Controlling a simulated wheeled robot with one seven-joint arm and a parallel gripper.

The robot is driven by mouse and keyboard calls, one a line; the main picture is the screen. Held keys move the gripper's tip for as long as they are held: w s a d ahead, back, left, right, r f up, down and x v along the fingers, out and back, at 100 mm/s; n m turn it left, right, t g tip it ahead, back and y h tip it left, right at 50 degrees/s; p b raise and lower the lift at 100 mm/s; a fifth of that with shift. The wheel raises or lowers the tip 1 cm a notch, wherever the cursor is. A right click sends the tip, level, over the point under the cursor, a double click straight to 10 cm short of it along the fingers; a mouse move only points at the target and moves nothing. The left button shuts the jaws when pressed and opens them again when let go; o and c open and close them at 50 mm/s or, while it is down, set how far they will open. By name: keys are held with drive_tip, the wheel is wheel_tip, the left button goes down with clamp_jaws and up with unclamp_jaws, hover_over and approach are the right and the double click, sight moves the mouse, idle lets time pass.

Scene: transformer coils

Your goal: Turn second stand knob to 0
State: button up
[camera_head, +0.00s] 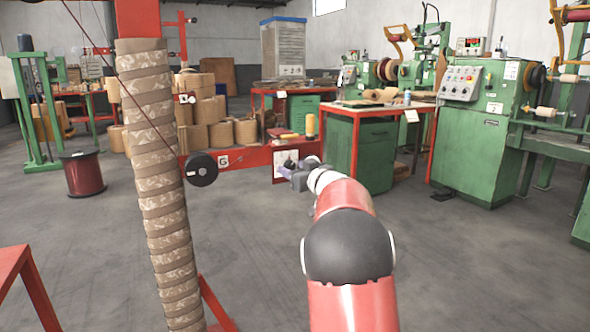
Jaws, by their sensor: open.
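A small white panel (280,157) with a dark knob (289,164) sits at the right end of a horizontal red stand bar (245,158). The knob is small, and its pointer and scale numbers cannot be read. My gripper (291,176) is just below and in front of the panel, at the tip of my red and white arm. It is small in view and appears open and empty. It overlaps the panel's lower right part, and I cannot tell whether it touches the knob.
A wrapped column (158,180) stands upright at left, with a black pulley (201,169) beside it. A green cabinet with red top (362,150) stands behind my arm. Green winding machines (475,150) are at right. A dark red spool (82,174) is on the open floor at left.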

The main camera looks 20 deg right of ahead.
drive_tip(key=shift+w, duration=0.1)
drive_tip(key=c, duration=1)
drive_tip(key=shift+n, duration=0.3)
